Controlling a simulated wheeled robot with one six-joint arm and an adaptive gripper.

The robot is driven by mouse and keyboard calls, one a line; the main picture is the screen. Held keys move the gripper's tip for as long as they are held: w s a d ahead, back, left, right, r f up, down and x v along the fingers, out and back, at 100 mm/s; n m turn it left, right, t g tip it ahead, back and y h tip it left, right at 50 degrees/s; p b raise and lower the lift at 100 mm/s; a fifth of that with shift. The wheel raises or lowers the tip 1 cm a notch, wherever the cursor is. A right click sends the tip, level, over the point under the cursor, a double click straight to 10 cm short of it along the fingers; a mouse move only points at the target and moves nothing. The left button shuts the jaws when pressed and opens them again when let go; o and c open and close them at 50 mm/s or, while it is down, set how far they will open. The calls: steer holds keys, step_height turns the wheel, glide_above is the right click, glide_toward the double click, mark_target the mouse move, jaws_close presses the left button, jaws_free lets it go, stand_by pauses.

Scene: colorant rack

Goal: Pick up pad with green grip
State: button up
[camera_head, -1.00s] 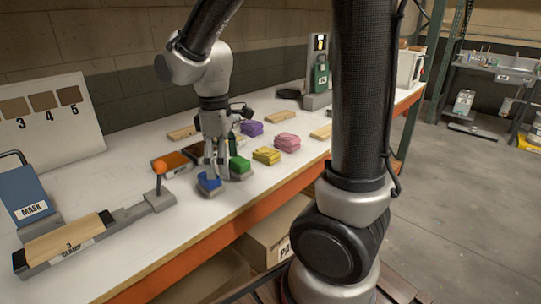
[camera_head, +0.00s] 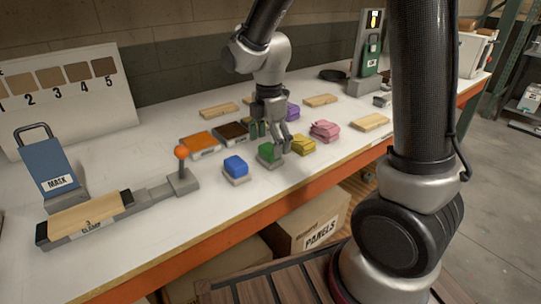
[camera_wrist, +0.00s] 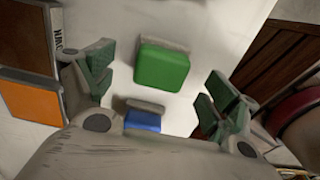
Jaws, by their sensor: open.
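The pad with the green grip (camera_head: 267,152) stands on the white table among a row of coloured pads. In the wrist view the green pad (camera_wrist: 162,67) lies between and slightly beyond the open fingers. My gripper (camera_head: 270,138) points down close above the green pad, its fingers apart with nothing between them; in the wrist view my gripper (camera_wrist: 160,95) shows a finger on each side. In the head view the fingers partly cover the green pad.
A blue pad (camera_head: 235,167) is just left of the green one, a yellow pad (camera_head: 302,145) and a pink pad (camera_head: 325,130) to its right. Orange (camera_head: 198,144) and brown (camera_head: 232,132) containers lie behind. A clamp with an orange-knobbed lever (camera_head: 181,153) stands left. The table's front edge is near.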

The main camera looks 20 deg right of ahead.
mark_target(270, 147)
step_height(270, 147, down, 4)
steer(key=shift+d, duration=0.1)
steer(key=c, duration=1.1)
steer(key=shift+r, duration=0.15)
step_height(270, 147, up, 10)
steer(key=shift+f, duration=0.1)
steer(key=o, duration=0.4)
steer(key=c, duration=0.3)
